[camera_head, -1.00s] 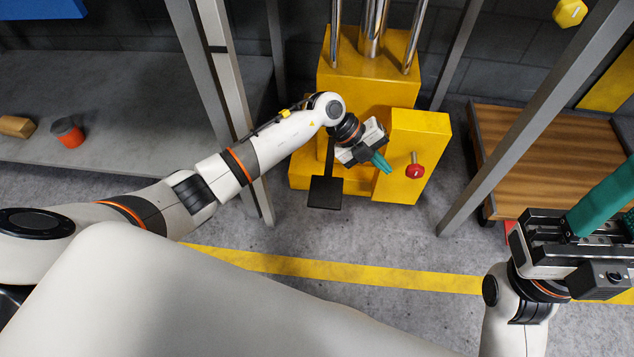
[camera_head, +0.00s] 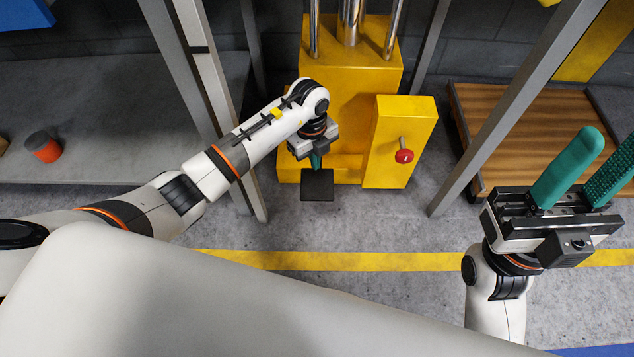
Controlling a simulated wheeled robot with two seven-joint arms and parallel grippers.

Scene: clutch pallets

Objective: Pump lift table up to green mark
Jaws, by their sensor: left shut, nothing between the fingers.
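The yellow lift table base (camera_head: 345,105) stands at the centre back, with chrome columns (camera_head: 350,22) rising out of the picture. A black foot pedal (camera_head: 317,185) sticks out at its front, low over the floor. A yellow box with a red-knobbed lever (camera_head: 404,156) is to the right of the pedal. My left gripper (camera_head: 316,161) is shut and points down just above the pedal; I cannot tell whether it touches. My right gripper (camera_head: 578,180) is open and empty at the right, its green fingers pointing up. The green mark and the table top are not in view.
Grey posts (camera_head: 524,105) frame the lift on both sides. A wooden pallet (camera_head: 535,125) lies at the back right. A grey shelf (camera_head: 85,110) at the left holds an orange and dark cup (camera_head: 43,147). A yellow line (camera_head: 380,261) crosses the open floor in front.

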